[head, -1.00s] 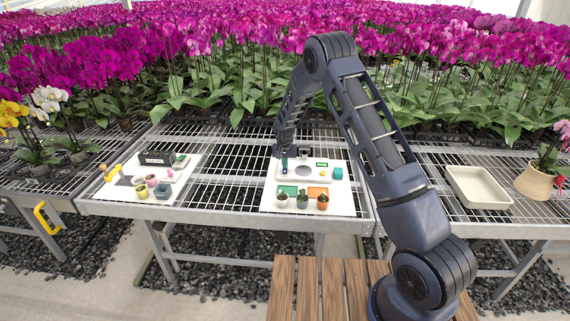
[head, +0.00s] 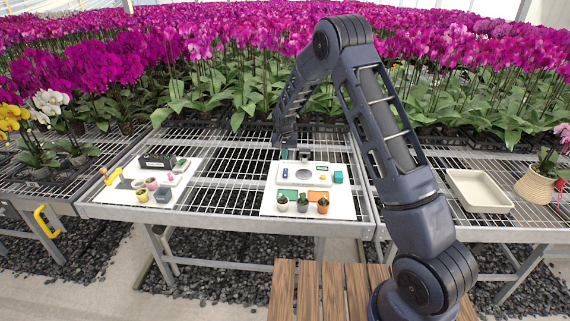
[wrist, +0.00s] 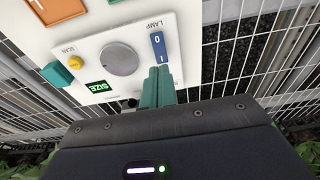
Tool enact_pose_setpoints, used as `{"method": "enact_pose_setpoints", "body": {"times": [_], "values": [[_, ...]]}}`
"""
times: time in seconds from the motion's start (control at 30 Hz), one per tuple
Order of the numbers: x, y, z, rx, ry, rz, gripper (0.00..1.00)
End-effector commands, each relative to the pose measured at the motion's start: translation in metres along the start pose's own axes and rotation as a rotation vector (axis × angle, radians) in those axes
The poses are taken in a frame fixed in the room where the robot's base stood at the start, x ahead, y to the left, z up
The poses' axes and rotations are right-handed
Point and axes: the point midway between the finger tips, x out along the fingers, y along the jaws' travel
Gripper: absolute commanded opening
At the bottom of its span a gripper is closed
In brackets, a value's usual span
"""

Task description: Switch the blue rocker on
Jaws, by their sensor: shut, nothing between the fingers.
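The blue rocker (head: 285,173) is at the left of a white panel (head: 313,182) on the right white board. In the wrist view the rocker (wrist: 157,43) is marked 0 and I, beside the label LAMP. My gripper (wrist: 157,82) is shut and empty, its green fingers together by the I end. In the head view my gripper (head: 289,154) is just behind the rocker. I cannot tell whether the fingers touch it, nor which way it is tilted.
The panel also carries a grey round dial (wrist: 119,55), a yellow knob (wrist: 75,62) and a green display (wrist: 98,87). A teal block (head: 338,177) is at its right. Small potted plants (head: 303,203) stand in front. Bare mesh bench (head: 225,180) is left.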

Motion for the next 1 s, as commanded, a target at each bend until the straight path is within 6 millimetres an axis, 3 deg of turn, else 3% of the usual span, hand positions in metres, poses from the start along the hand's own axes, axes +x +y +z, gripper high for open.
{"method": "enact_pose_setpoints", "body": {"times": [0.13,0.37,0.8,1.0], "values": [[-0.028,0.0,0.002,0.0,0.001,-0.001,0.0],[-0.051,0.0,0.004,0.001,0.0,-0.001,0.0],[-0.056,0.001,0.004,0.001,0.0,0.0,0.0],[-0.056,0.002,-0.01,0.0,0.062,-0.002,0.0]]}}
